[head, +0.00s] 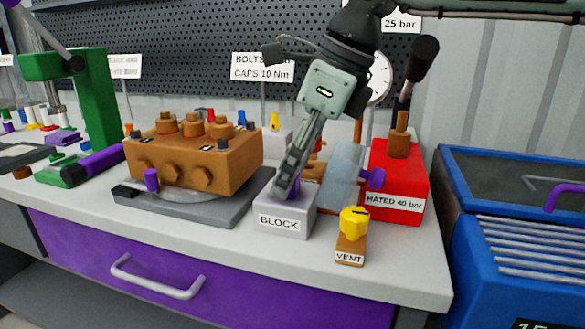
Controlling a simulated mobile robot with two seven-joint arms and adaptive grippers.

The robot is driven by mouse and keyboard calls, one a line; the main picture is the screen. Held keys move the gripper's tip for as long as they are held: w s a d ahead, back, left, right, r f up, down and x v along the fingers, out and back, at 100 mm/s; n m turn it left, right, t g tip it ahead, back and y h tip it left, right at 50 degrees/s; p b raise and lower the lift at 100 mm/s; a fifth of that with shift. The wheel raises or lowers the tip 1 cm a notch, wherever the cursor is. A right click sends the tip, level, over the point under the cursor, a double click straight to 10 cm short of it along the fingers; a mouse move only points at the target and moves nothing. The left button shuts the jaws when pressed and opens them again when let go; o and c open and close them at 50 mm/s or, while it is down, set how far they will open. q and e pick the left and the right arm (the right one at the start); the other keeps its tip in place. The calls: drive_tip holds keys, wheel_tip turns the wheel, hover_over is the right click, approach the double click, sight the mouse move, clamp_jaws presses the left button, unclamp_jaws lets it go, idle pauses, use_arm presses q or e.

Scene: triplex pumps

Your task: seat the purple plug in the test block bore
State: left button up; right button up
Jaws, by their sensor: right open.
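The test block (284,222) is a light grey block labelled BLOCK near the front of the bench. A purple plug (298,193) shows at its top, partly hidden by my gripper; I cannot tell how deep it sits in the bore. My right gripper (285,188) reaches down from above, its fingers open right at the plug and close over the block top. The fingers are seen nearly edge-on, so the gap between them and any contact are unclear. The bore is hidden. My left gripper is not in view.
An orange pump (190,160) on a grey plate stands left of the block. A yellow-knobbed VENT valve (351,235), a clear panel (341,178) and a red box (405,180) stand to the right. A green press (95,100) is at left. The front bench strip is clear.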

drive_tip(key=shift+r, duration=0.25)
drive_tip(key=v, duration=0.2)
drive_tip(key=shift+d+r, duration=0.15)
drive_tip(key=shift+r, duration=0.15)
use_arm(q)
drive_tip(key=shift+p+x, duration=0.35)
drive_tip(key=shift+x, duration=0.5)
use_arm(e)
drive_tip(key=v, duration=0.9)
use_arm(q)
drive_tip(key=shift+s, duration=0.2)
use_arm(e)
drive_tip(key=shift+s, duration=0.15)
